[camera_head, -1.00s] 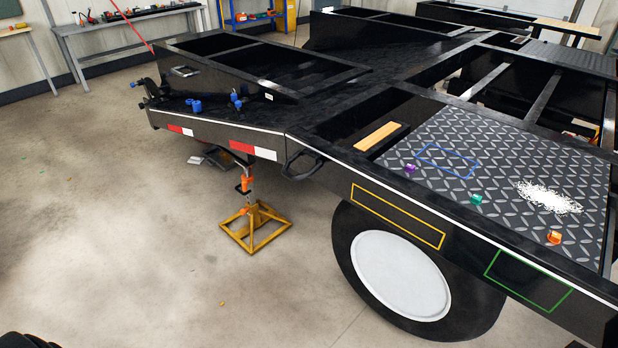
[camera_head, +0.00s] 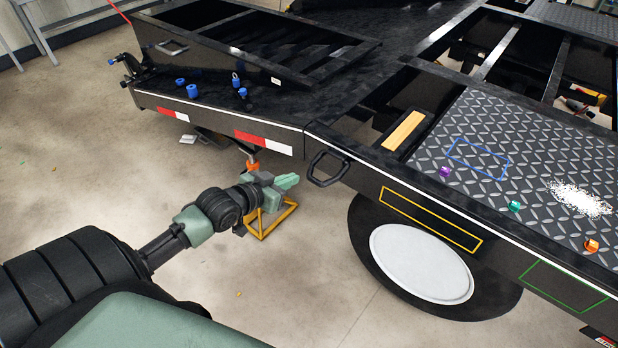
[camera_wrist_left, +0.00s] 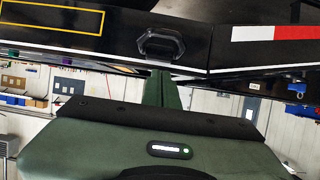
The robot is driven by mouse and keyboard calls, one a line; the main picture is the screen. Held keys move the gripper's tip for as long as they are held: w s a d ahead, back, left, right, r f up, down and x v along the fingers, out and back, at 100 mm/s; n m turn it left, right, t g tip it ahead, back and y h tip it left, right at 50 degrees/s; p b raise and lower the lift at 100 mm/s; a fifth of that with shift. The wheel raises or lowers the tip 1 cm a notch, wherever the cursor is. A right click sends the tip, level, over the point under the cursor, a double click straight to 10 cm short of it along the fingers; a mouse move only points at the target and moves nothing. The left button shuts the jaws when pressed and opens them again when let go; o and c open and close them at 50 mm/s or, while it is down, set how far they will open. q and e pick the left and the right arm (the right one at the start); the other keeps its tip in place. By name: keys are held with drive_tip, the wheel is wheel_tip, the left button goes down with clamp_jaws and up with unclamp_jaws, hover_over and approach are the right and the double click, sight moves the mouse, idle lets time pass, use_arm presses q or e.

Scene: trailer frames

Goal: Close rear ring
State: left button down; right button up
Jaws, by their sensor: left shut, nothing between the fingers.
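A black ring (camera_head: 328,168), shaped like a rounded handle, stands out from the side of the black trailer frame (camera_head: 221,118), just right of the red and white strip. It also shows in the left wrist view (camera_wrist_left: 160,44), upside down, beyond the fingers. My left gripper (camera_head: 288,182) is shut and empty, a short way left of the ring and apart from it. In the left wrist view its green fingers (camera_wrist_left: 162,90) are together and point toward the ring. My right gripper is not in view.
A yellow jack stand (camera_head: 270,222) stands on the floor behind my left gripper. A wheel with a white hub (camera_head: 421,264) is below the frame at right. Several small blue parts (camera_head: 192,91) sit on the frame. The floor at front is clear.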

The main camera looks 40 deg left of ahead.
use_arm(q)
hover_over(309, 179)
drive_tip(key=s+d, duration=0.1)
drive_tip(key=s, duration=0.2)
wheel_tip(309, 179, down, 3)
drive_tip(key=f, duration=0.2)
drive_tip(key=shift+w+d+f, duration=0.2)
drive_tip(key=shift+f, duration=0.1)
drive_tip(key=shift+w+f, duration=0.15)
drive_tip(key=shift+f, duration=0.5)
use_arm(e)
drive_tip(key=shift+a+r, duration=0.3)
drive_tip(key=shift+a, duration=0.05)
use_arm(q)
drive_tip(key=shift+f, duration=0.15)
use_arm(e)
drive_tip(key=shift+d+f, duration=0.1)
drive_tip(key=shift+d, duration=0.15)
